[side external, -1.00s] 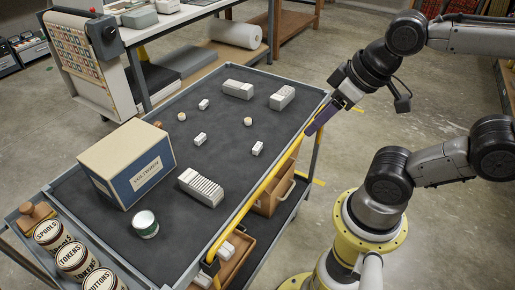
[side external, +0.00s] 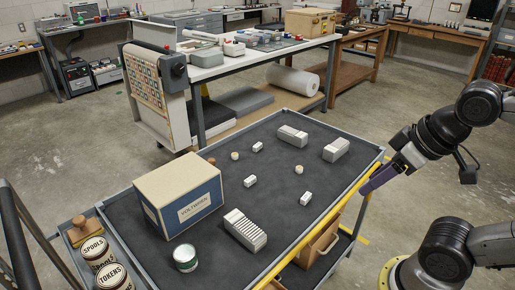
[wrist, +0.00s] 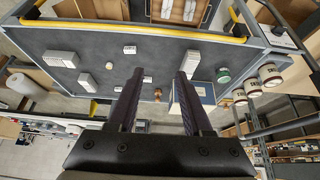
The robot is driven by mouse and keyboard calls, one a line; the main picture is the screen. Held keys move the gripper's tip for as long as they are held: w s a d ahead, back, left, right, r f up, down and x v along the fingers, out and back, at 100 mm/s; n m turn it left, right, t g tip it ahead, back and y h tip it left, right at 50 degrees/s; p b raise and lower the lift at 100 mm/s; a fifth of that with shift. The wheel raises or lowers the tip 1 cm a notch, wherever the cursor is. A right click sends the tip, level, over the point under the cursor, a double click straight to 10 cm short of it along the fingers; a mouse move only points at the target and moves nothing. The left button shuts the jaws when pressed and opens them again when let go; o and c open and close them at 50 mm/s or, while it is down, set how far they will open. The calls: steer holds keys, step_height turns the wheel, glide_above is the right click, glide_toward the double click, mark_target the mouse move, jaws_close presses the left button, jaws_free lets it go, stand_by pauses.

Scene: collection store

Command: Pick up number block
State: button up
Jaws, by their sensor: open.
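Three small white blocks lie on the dark cart top: one at the back (side external: 257,147), one in the middle (side external: 250,181) and one near the right edge (side external: 306,199). Two larger white blocks (side external: 292,134) (side external: 336,149) lie farther back, and a ribbed white block (side external: 245,231) lies in front. I cannot read numbers on any of them. My gripper (side external: 368,188) is beside the cart's right edge, apart from all blocks. In the wrist view my gripper (wrist: 158,73) is open and empty, with several white blocks beyond its fingers.
Two small round pieces (side external: 235,156) (side external: 299,169) lie among the blocks. A yellow rail (side external: 318,229) runs along the near edge. The middle is mostly clear.

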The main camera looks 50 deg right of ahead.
steer(key=shift+o, duration=0.6)
